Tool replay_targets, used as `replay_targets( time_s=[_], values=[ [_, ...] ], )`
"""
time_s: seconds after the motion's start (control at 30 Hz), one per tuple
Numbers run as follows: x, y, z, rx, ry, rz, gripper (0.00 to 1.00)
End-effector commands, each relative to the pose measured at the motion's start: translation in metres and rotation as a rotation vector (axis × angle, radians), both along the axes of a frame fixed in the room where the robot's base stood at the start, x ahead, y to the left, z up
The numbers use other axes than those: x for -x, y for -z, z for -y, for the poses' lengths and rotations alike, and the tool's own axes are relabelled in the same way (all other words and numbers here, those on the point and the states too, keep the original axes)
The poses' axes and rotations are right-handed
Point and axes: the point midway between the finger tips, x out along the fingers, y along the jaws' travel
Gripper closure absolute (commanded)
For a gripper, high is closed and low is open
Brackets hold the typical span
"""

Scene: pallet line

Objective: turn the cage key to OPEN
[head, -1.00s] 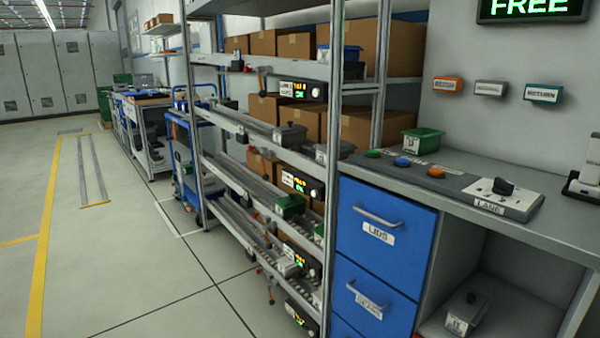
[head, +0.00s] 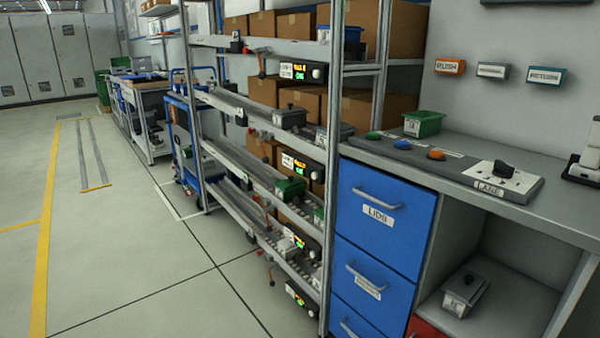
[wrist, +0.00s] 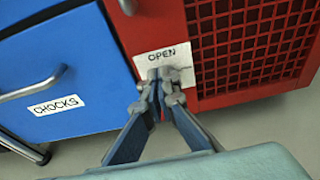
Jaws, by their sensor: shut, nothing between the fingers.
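The red cage (wrist: 188,25) fills the upper right of the wrist view, with a dark mesh front (wrist: 255,45). A white label plate (wrist: 158,58) on its frame reads OPEN at the top; smaller print at its right side is too small to read. My gripper (wrist: 161,82) is shut and empty, its fingertips in front of the plate's lower part. I cannot tell whether they touch it. The cage key is not distinctly visible; the fingers may hide it. In the head view a small red corner (head: 424,328) shows at the bottom, under the bench; my gripper is out of that view.
A blue drawer marked CHOCKS (wrist: 68,85) is left of the cage. In the head view, blue drawers (head: 385,225) stand beneath the counter (head: 570,210), right of a flow rack (head: 335,110). A lidded grey box (head: 466,292) sits on the lower shelf. The floor at left is clear.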

Motion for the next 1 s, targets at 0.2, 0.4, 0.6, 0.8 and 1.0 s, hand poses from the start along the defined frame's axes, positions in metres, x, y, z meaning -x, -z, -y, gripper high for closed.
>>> replay_targets(
  time_s=[0.2,0.4,0.6,0.8,1.0],
  values=[
    [-0.001,-0.005,-0.001,0.0,0.0,0.0,1.0],
    [0.0,-0.008,-0.005,-0.001,-0.001,0.0,1.0],
    [0.014,-0.009,-0.023,0.0,-0.002,0.0,1.0],
    [0.028,-0.008,-0.042,0.0,-0.002,0.0,1.0],
    [0.035,-0.008,-0.049,0.0,0.0,0.0,1.0]
  ],
)
